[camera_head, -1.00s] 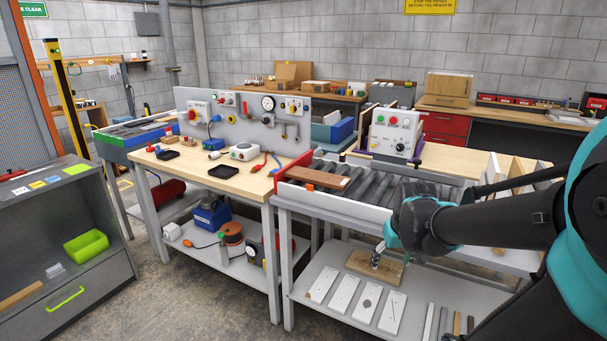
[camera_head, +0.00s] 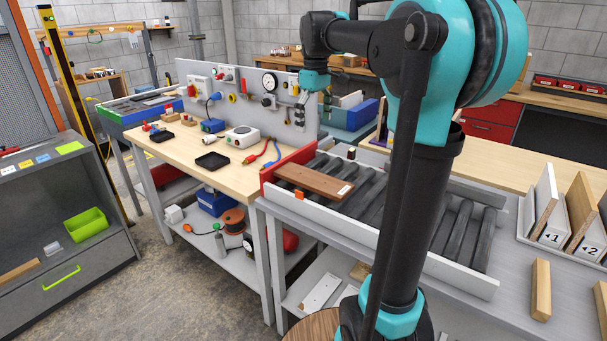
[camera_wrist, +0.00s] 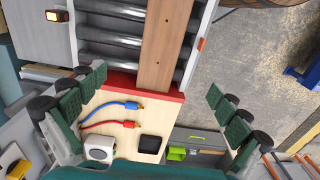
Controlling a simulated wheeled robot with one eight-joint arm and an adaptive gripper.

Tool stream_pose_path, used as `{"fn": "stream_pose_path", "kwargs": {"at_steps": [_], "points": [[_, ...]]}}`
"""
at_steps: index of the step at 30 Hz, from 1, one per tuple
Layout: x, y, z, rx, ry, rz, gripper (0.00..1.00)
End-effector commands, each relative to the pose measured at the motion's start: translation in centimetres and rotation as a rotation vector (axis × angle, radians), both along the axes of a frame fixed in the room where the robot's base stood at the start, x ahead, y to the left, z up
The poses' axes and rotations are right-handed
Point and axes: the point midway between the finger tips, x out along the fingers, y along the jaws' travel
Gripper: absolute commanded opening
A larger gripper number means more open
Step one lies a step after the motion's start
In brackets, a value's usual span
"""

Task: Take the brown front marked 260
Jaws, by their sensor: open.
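The brown front (camera_head: 313,180) lies flat on the roller conveyor, its left end near the red end plate. A small pale label sits towards its right end, too small to read. In the wrist view the brown front (camera_wrist: 165,42) runs from the top edge down to the red plate. My gripper (camera_head: 300,112) is raised above the bench side, up and left of the board in the head view. In the wrist view my gripper (camera_wrist: 154,88) has its green-padded fingers spread wide with nothing between them.
The roller conveyor (camera_head: 452,238) has bare rollers to the right of the board. A wooden workbench (camera_head: 232,178) with a meter box, black tray and cables stands to the left. Marked board racks (camera_head: 553,238) stand at the far right. My arm hides part of the conveyor.

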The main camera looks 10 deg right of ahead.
Motion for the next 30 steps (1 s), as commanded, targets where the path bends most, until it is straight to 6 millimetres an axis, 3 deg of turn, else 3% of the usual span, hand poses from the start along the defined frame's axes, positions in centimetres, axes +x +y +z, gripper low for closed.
{"fn": "stream_pose_path", "kwargs": {"at_steps": [5, 19, 30], "points": [[0.1, 0.0, -1.3, 0.0, 0.004, 0.007, 1.0], [0.0, 0.0, -10.2, 0.0, 0.003, 0.006, 1.0], [-0.2, 0.1, -13.3, 0.0, 0.003, 0.006, 1.0]]}}
